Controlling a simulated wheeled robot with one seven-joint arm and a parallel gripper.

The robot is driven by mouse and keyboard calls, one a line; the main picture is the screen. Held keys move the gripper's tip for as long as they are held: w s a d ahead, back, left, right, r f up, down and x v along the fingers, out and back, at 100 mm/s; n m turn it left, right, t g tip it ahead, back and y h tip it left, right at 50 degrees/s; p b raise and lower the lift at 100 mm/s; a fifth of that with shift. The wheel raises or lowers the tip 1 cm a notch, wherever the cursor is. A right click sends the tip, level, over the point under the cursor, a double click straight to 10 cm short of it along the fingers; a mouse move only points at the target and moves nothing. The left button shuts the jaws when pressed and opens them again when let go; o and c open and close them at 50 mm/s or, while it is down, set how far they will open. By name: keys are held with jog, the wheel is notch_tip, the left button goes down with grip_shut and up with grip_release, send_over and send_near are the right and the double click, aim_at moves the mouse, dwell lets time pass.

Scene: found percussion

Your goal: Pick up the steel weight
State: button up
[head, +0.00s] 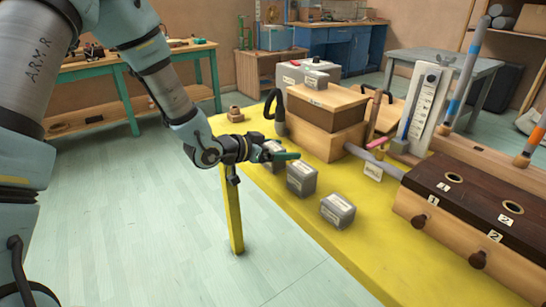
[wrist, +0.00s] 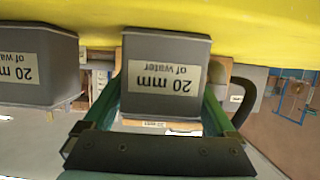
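Several grey metal-looking blocks stand on the yellow table; which is the steel weight I cannot tell from the labels. The block at my gripper (head: 284,156), partly hidden by it in the head view, shows in the wrist view as a grey block (wrist: 165,48) labelled "20 mm of water", upside down there. My green fingers (wrist: 165,100) are spread wide, one on each side of this block; whether they touch it is unclear. A second grey block (head: 301,179) and a third grey block (head: 337,210) stand beside it towards the front. One neighbouring block (wrist: 35,62) shows in the wrist view.
The yellow table (head: 290,235) has free room along its front edge. Behind the blocks stand a wooden box (head: 325,107) and a grey bar with a tag. A dark-topped wooden cabinet (head: 470,200) with round holes fills the right. A small wooden piece (head: 235,114) sits at the far left corner.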

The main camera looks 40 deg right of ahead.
grip_shut()
dwell(0.5)
jog(key=shift+r, duration=0.1)
